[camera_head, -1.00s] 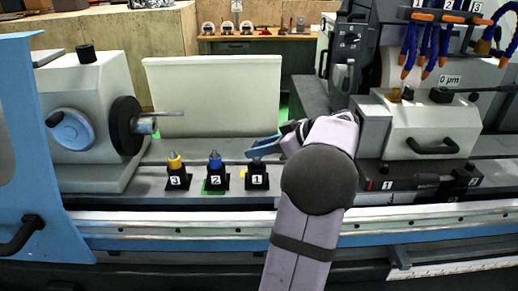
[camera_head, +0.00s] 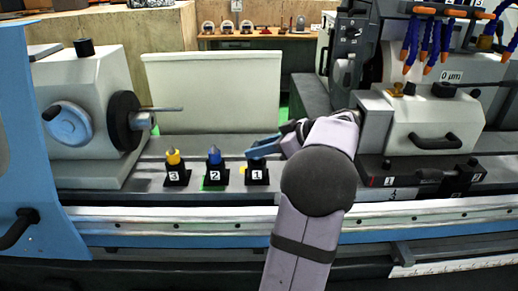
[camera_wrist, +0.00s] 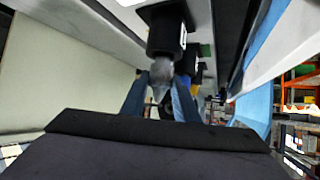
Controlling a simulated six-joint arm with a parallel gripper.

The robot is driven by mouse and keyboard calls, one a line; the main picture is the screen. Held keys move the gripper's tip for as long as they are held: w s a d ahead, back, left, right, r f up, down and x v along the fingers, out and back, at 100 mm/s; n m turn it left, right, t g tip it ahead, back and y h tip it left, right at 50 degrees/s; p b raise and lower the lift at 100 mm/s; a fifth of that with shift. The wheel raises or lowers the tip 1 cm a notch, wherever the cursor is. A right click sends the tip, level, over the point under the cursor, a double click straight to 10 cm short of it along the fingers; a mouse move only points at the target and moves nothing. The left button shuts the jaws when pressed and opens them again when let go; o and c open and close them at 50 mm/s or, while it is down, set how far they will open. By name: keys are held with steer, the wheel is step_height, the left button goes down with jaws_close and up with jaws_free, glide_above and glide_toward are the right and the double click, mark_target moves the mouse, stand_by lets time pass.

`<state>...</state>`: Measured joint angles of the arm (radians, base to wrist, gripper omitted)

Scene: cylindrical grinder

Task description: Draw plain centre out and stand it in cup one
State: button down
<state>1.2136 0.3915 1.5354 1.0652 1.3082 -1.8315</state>
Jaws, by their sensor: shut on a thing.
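Three black cups stand in a row on the machine bed: cup one (camera_head: 257,174), cup two (camera_head: 215,174) and cup three (camera_head: 176,176). My gripper (camera_head: 260,148) is at cup one, with its blue fingers just above the cup. In the wrist view, the fingers (camera_wrist: 158,92) close around a grey, pointed centre (camera_wrist: 162,70). This centre lines up with the mouth of a black cup (camera_wrist: 165,28); I cannot tell how deep it sits. It is hidden in the head view. A blue centre (camera_head: 214,153) stands in cup two and a yellow one (camera_head: 173,156) in cup three.
The workhead (camera_head: 85,105) with its black wheel stands at the left. The tailstock block (camera_head: 430,122) with a black handle is at the right, below blue hoses (camera_head: 428,45). A rail (camera_head: 180,221) runs along the front. A pale panel (camera_head: 212,95) stands behind the cups.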

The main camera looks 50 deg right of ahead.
steer(key=shift+f+b, duration=0.45)
steer(key=shift+b, duration=0.1)
steer(key=c, duration=1.3)
jaws_free()
steer(key=b+v, duration=0.1)
steer(key=v, duration=0.6)
steer(key=shift+s, duration=0.2)
steer(key=shift+w+r, duration=0.1)
steer(key=shift+r, duration=0.05)
